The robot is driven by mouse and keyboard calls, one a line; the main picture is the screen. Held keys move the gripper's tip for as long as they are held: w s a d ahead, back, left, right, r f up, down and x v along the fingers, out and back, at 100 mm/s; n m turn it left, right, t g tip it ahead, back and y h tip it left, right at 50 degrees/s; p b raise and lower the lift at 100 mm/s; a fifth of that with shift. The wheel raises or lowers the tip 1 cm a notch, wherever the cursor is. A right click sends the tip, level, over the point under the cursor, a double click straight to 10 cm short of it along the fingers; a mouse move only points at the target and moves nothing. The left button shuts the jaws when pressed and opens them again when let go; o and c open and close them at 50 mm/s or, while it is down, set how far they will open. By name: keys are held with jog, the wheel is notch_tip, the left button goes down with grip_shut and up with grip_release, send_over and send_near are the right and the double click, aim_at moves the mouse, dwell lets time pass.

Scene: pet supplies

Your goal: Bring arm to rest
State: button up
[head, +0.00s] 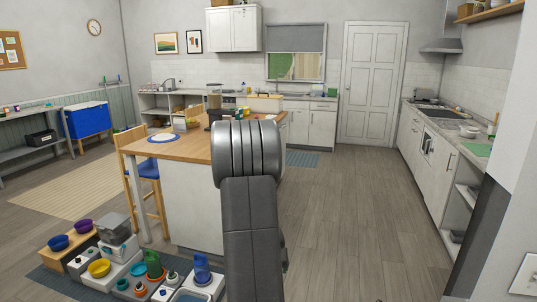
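My arm, dark grey, rises from the bottom middle of the head view and ends in a rounded, ribbed joint in front of the kitchen island. My gripper is not visible in this view, so whether it is open or shut does not show. The arm hides part of the island's front and right side.
The wooden-topped island (185,148) stands just ahead with a blue-seated stool (147,168) at its left. Pet bowls, including a yellow one (99,268), and bottles crowd the lower left. Counters line the right wall. The floor (345,220) to the right is clear.

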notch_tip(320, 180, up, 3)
jog(key=p, duration=0.3)
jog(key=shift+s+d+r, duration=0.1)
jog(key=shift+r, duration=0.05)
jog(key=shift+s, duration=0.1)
